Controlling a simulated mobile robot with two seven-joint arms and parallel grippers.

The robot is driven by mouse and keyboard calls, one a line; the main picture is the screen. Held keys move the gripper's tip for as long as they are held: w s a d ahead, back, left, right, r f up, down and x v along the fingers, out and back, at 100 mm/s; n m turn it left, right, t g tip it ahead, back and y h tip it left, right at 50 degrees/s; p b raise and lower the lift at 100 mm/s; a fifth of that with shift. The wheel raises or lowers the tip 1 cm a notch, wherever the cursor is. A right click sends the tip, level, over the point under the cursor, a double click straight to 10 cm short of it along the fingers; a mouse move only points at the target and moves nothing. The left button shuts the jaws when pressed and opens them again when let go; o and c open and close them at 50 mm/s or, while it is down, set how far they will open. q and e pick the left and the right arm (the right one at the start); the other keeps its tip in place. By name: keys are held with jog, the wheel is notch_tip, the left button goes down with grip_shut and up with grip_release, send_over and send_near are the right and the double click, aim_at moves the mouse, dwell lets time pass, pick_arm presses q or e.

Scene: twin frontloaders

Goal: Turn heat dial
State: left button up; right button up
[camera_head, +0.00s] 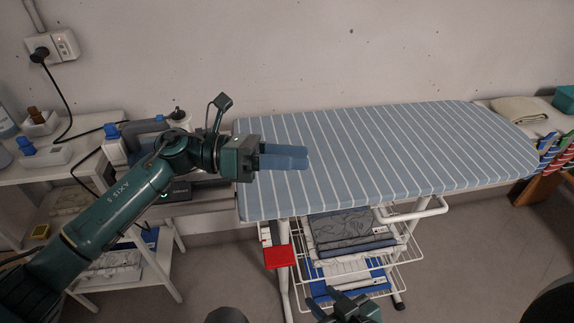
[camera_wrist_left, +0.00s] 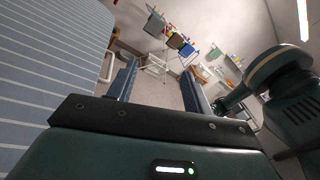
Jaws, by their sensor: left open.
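I cannot make out a heat dial in either view. A grey-and-blue appliance that looks like an iron (camera_head: 143,127) is at the left, beyond my left arm and partly hidden by it. My left gripper (camera_head: 304,158) is over the left part of the striped ironing board (camera_head: 400,145), to the right of the appliance. Its blue fingers point right. In the left wrist view the fingers (camera_wrist_left: 160,80) are apart with nothing between them. My right gripper (camera_head: 328,299) shows only partly at the bottom edge, in front of the board's lower rack.
A white side table (camera_head: 85,128) with small bottles stands at the left, with a black cord running up to a wall socket (camera_head: 52,46). Folded cloths (camera_head: 345,232) lie on the wire rack under the board. A folded towel (camera_head: 518,110) is at the far right.

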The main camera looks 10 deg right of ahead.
pick_arm(q)
jog(key=shift+s+r+n+t+h, duration=0.1)
jog(key=shift+s+n+t+h, duration=0.3)
jog(key=shift+n+h, duration=0.45)
pick_arm(e)
jog(key=shift+s+a, duration=0.25)
jog(key=shift+s, duration=0.1)
pick_arm(q)
jog(key=shift+n, duration=0.25)
